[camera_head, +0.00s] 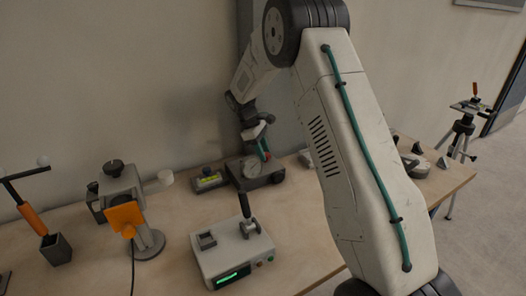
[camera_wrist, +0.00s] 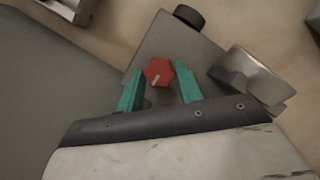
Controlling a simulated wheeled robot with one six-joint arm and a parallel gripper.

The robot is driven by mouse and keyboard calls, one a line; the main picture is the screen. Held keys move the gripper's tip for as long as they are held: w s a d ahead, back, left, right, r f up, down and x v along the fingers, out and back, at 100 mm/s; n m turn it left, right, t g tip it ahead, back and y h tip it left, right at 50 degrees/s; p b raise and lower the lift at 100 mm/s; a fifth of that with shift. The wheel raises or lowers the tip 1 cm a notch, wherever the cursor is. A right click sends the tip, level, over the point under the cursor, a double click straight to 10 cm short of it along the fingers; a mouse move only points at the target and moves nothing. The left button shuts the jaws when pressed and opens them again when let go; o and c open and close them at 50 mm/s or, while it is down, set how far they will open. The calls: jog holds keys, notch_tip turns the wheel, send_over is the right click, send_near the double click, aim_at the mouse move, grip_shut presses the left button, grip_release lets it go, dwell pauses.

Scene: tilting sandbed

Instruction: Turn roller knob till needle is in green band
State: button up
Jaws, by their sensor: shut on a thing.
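The knob sits on top of a grey housing (camera_wrist: 150,45). A metal cylinder (camera_wrist: 250,72) stands to its right; its face is turned away. The needle and green band cannot be made out in either view.
A white box (camera_head: 232,262) with a lit green display and an upright lever stands in front. An orange-fronted stand (camera_head: 126,216) is farther left. A black cylinder (camera_wrist: 188,16) tops the housing's far edge.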

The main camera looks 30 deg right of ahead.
jog(key=m+y, duration=0.1)
jog(key=m, duration=0.2)
jog(key=shift+w+d+g, duration=0.1)
jog(key=shift+d+g, duration=0.05)
jog(key=shift+g, duration=0.15)
jog(key=m+y, duration=0.1)
jog(key=m, duration=0.3)
jog(key=shift+d+m+g+y, duration=0.2)
jog(key=shift+m+g+y, duration=0.1)
jog(key=shift+m+y, duration=0.1)
jog(key=m+y, duration=0.1)
jog(key=m, duration=0.3)
jog(key=shift+d+m+y, duration=0.15)
jog(key=shift+m+y, duration=0.15)
jog(key=shift+y, duration=0.1)
jog(key=shift+d+m+t+y, duration=0.1)
jog(key=shift+m+t+y, duration=0.55)
jog(key=shift+m, duration=1.35)
jog(key=o, duration=1)
jog(key=shift+r, duration=0.1)
